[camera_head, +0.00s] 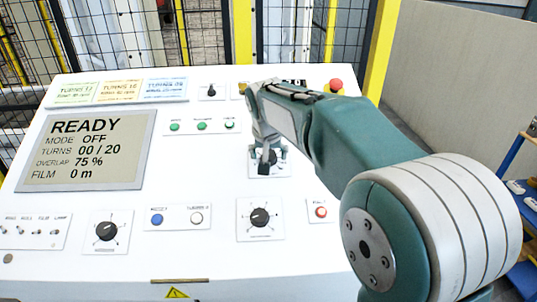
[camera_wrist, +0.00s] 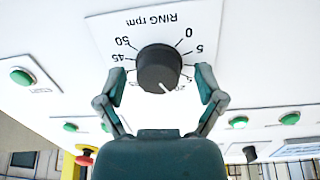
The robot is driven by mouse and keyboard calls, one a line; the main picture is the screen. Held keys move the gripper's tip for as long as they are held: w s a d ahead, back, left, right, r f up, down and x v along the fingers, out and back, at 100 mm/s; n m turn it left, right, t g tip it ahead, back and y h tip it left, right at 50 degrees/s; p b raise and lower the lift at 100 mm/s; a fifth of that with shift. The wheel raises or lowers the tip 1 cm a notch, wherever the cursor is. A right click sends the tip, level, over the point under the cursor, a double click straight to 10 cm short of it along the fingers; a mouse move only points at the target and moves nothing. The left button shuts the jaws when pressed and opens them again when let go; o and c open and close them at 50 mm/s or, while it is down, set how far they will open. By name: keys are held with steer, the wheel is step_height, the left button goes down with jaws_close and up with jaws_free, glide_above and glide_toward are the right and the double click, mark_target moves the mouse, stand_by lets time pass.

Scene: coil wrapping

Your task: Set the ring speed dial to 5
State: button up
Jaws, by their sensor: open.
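The ring speed dial (camera_wrist: 158,68) is a round black knob on a white plate marked "RING rpm", seen upside down in the wrist view. Labels 0, 5, 45 and 50 are readable; others are hidden behind my fingers. Its white pointer line points down in the picture, slightly right, away from the 5 at the right. My gripper (camera_wrist: 161,86) is open, one finger on each side of the knob; I cannot tell whether they touch it. In the head view the dial (camera_head: 267,157) is partly hidden under my gripper (camera_head: 268,143).
Other dials (camera_head: 107,231) (camera_head: 260,217) sit lower on the white panel (camera_head: 200,260). Green buttons (camera_head: 201,126) lie above left, and a red mushroom button (camera_head: 336,85) stands at the upper right. The screen (camera_head: 88,150) reads READY. A fence is behind.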

steer(key=c, duration=1.1)
steer(key=shift+c, duration=0.2)
steer(key=shift+n, duration=0.4)
steer(key=n, duration=0.2)
steer(key=shift+n, duration=0.3)
steer(key=n, duration=0.4)
steer(key=shift+s+f+n, duration=0.1)
steer(key=shift+n, duration=0.2)
steer(key=n, duration=0.4)
steer(key=shift+t, duration=0.3)
steer(key=shift+n, duration=2)
